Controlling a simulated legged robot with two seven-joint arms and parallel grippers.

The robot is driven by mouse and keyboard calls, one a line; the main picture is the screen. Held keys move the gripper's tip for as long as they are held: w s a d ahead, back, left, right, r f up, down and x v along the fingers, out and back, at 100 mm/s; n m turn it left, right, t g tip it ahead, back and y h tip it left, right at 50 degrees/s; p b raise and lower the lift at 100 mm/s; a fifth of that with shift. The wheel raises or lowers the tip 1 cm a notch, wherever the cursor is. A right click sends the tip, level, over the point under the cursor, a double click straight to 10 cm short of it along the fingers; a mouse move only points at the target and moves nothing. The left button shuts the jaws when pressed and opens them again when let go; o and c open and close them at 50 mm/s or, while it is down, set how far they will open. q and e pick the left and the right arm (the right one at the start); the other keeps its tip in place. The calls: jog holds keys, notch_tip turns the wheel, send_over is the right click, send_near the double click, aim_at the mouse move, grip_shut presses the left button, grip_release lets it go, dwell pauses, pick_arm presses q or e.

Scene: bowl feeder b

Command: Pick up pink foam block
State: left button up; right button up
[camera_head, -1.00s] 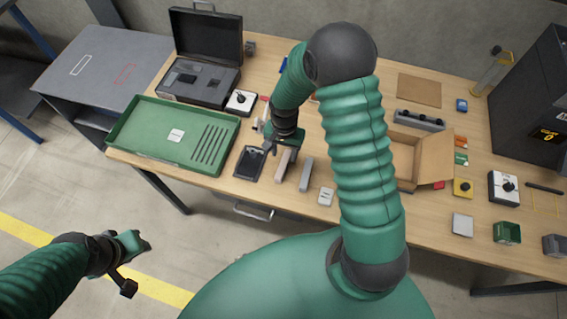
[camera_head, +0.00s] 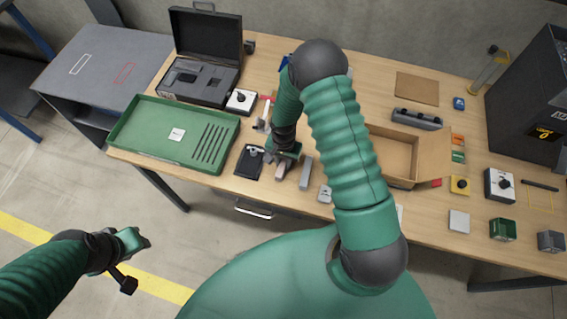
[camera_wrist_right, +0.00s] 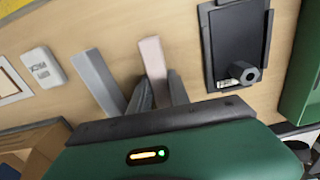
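The pink foam block (camera_wrist_right: 152,58) is a long pale pink bar lying on the wooden table. In the head view its near end (camera_head: 262,185) shows below my right gripper (camera_head: 280,163), which covers much of the rest. In the wrist view the fingers of my right gripper (camera_wrist_right: 160,78) stand on either side of the block, close to its sides. I cannot tell whether they press on it. My left gripper (camera_head: 130,262) hangs over the floor at the lower left, away from the table, with nothing visible in it.
A grey bar (camera_wrist_right: 97,80) lies close beside the block; it also shows in the head view (camera_head: 306,173). A black tray with a hex nut (camera_wrist_right: 236,45) lies on the other side. A green tray (camera_head: 150,160), an open case and an open cardboard box (camera_head: 432,158) stand farther off.

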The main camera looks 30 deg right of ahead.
grip_shut()
jog(key=shift+r, duration=0.1)
